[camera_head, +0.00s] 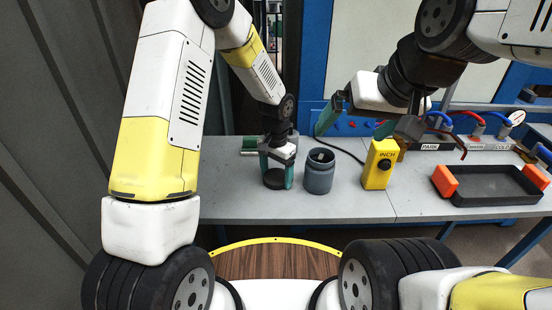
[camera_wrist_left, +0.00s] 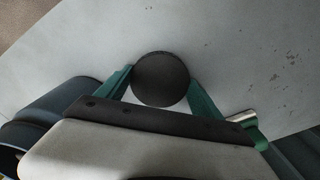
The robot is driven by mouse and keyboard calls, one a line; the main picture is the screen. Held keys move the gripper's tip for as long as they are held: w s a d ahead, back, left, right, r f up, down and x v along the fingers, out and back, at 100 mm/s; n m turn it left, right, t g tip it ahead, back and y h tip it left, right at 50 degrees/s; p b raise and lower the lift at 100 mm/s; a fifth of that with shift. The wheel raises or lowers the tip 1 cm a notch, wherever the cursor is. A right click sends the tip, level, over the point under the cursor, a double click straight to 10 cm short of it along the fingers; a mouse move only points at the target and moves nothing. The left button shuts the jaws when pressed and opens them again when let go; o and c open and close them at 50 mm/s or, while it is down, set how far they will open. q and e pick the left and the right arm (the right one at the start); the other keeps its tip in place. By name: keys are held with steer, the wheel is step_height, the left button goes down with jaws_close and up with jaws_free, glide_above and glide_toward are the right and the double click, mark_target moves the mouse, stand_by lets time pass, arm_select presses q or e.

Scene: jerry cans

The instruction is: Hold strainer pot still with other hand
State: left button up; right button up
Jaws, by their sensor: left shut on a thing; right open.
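The grey-blue pot (camera_head: 319,174) stands upright and open-topped on the bench, with something pale inside its mouth. I take it for the strainer pot, but cannot be sure. My left gripper (camera_head: 277,176) is just left of it, pointing down, shut on a dark round disc-like piece (camera_head: 276,182) at the bench top. In the left wrist view the round piece (camera_wrist_left: 160,79) sits between the green fingers, and a blue-grey body shows at the left edge. My right gripper (camera_head: 356,124) is open and empty in the air, above and right of the pot.
A black tray (camera_head: 487,196) with orange blocks lies further right. A green cylinder (camera_head: 250,143) lies behind my left gripper. Hoses and fittings line the back. The bench front is clear.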

mark_target(276, 177)
arm_select(q)
steer(key=o, duration=1.6)
steer(key=shift+c, duration=0.2)
step_height(276, 177, up, 12)
steer(key=s+a+r+n+t+h, duration=0.1)
steer(key=s+a+r+n, duration=0.1)
steer(key=s+a+r, duration=0.3)
steer(key=s+a+r+n+t, duration=0.1)
steer(key=s+a+r, duration=0.15)
steer(key=r, duration=0.45)
steer(key=s+a+r+n+t, duration=0.2)
steer(key=s+a+r, duration=0.1)
steer(key=s, duration=0.3)
steer(key=s+a+r+n+t+h, duration=0.1)
steer(key=s+a+r+n+t, duration=0.1)
steer(key=s, duration=0.5)
steer(key=shift+a+r, duration=0.6)
steer(key=shift+a, duration=0.35)
